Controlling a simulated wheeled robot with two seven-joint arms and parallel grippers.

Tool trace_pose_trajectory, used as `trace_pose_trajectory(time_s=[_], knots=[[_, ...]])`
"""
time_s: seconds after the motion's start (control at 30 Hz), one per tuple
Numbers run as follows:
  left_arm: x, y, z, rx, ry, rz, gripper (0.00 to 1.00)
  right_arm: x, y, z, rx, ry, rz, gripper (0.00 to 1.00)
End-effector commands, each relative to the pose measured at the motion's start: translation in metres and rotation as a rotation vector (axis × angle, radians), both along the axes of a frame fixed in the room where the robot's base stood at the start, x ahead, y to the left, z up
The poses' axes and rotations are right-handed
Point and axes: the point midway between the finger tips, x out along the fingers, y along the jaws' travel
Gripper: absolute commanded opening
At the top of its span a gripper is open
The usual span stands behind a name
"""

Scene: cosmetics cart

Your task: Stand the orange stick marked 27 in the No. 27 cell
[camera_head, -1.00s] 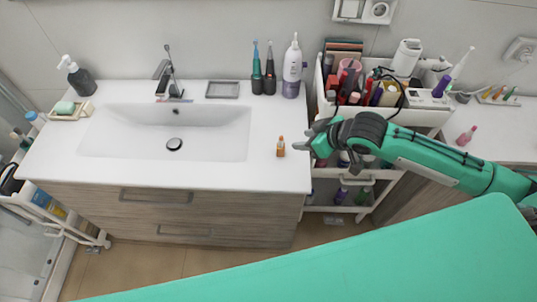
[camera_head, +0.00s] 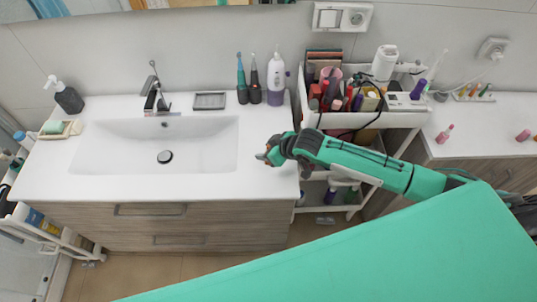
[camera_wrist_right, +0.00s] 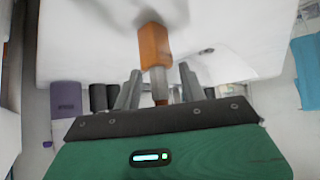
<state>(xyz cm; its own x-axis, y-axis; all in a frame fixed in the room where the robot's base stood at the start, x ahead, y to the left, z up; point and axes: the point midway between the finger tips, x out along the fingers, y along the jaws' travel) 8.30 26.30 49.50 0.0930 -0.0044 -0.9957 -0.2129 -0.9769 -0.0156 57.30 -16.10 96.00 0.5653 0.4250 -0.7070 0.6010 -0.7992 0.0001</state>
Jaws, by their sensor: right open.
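The orange stick (camera_wrist_right: 154,45) shows in the right wrist view on the white counter, its narrower end lying between my right gripper's two fingers (camera_wrist_right: 160,72). The fingers stand apart with gaps on both sides of it, so the gripper is open around it. No marking on the stick is readable. In the head view my right gripper (camera_head: 265,157) is low over the counter right of the sink and hides the stick. A small rack (camera_head: 474,94) with several small sticks stands on the right counter; its cell numbers are too small to read. My left gripper is out of view.
A white cart (camera_head: 402,119) packed with cosmetics stands between the counters, under my right arm. A pink bottle (camera_head: 444,134) stands on the right counter in front of the rack. Toothbrushes and a white-purple bottle (camera_head: 276,80) stand behind the gripper. The sink (camera_head: 110,146) is left.

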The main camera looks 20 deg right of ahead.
Motion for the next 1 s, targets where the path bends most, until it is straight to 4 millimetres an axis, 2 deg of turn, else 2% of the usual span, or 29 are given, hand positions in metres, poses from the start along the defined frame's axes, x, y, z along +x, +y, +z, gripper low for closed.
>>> trace_pose_trajectory(time_s=[0.1,0.37,0.57,1.0], knots=[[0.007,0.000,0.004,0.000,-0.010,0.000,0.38,0.004,0.003,-0.004,-0.001,0.000,0.001,0.42],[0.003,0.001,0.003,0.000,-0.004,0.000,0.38,0.004,0.003,-0.006,-0.001,0.000,0.001,0.40],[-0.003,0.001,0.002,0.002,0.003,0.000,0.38,0.004,0.003,-0.006,-0.001,0.000,0.001,0.00],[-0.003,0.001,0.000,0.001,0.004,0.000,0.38,0.004,0.003,-0.002,-0.001,0.000,0.001,0.00]])
